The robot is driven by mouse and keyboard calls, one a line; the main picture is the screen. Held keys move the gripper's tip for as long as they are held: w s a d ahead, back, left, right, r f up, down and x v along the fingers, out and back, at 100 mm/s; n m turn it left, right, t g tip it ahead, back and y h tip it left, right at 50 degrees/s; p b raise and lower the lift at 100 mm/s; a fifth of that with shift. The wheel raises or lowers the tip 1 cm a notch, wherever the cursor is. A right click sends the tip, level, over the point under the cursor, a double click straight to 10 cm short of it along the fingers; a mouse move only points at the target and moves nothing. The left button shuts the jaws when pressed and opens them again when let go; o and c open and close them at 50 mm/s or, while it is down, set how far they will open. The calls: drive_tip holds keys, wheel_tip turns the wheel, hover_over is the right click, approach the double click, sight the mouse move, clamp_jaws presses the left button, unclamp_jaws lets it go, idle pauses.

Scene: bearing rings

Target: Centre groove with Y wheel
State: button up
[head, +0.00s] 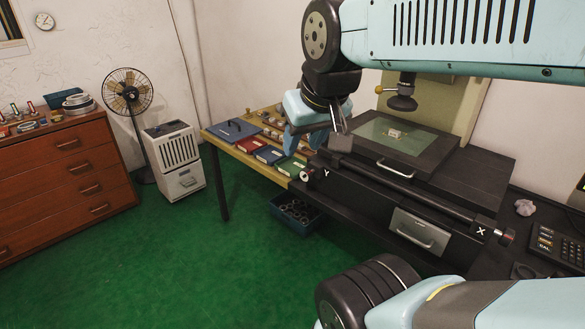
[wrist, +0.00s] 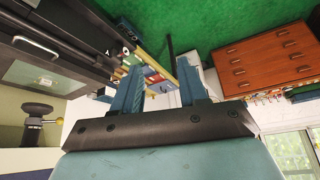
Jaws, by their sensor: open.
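The Y wheel (head: 307,175) is a small dark knob with a pale face at the left end of the measuring machine's stage, beside a white "Y". It also shows in the wrist view (wrist: 126,49), near the left fingertip. The small pale part (head: 395,133) lies on the glass stage (head: 425,137); its groove is too small to make out. My gripper (head: 303,148) is open and empty. In the head view it hangs above the Y wheel, apart from it. In the wrist view both fingers (wrist: 160,62) are spread with a clear gap.
The X wheel (head: 507,236) is at the stage's right front. A blue crate (head: 290,224) sits below. The lens (head: 403,98) hangs over the glass. Green floor (head: 150,270) is clear at left.

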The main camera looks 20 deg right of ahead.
drive_tip(key=shift+w+a, duration=0.1)
drive_tip(key=shift+a, duration=0.05)
drive_tip(key=o, duration=0.3)
drive_tip(key=shift+w, duration=0.15)
drive_tip(key=o, duration=0.4)
drive_tip(key=w+d+f+n+g+h, duration=0.1)
drive_tip(key=w+f, duration=0.1)
drive_tip(key=f, duration=0.1)
drive_tip(key=w+d+f+n+g+h, duration=0.1)
drive_tip(key=w+d+f+n+g, duration=0.1)
drive_tip(key=w+f, duration=0.1)
drive_tip(key=w+d+f+n+g+h, duration=0.1)
drive_tip(key=w+d+f+g+h, duration=0.1)
drive_tip(key=w, duration=0.1)
drive_tip(key=shift+f+n, duration=0.4)
drive_tip(key=shift+c, duration=0.2)
drive_tip(key=n+t+h, duration=0.6)
drive_tip(key=n+h, duration=0.7)
drive_tip(key=n, duration=0.8)
approach(303, 177)
drive_tip(key=x, duration=1.1)
drive_tip(key=shift+w+d, duration=0.1)
drive_tip(key=shift+d, duration=0.05)
